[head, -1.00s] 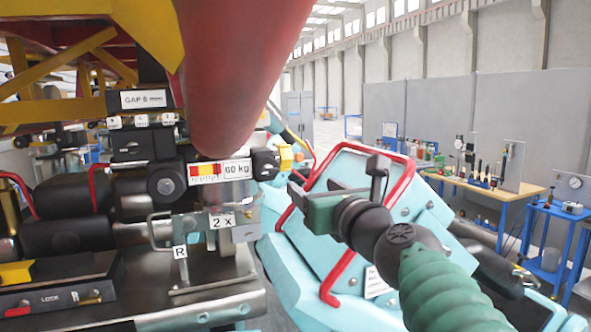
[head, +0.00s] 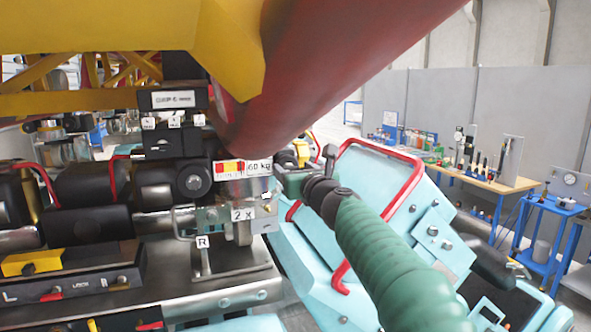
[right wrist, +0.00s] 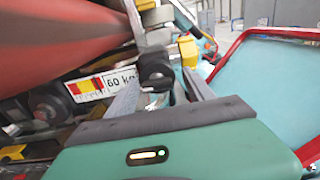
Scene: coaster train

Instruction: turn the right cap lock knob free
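A black round knob (right wrist: 155,72) sits at the right end of the cap assembly, beside the "60 kg" label (right wrist: 121,79); I take it to be the right cap lock knob. In the head view it is mostly hidden by my right gripper (head: 280,172). In the right wrist view, my right gripper's two grey fingers (right wrist: 160,88) are spread, with the knob between their tips. I cannot tell whether either finger touches it. My left gripper is not in view.
A big red tube (head: 300,75) slopes close above the knob. A yellow part (right wrist: 188,50) lies just beyond it. A "2 X" plate (head: 243,214) and an "R" tag (head: 202,242) are below left.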

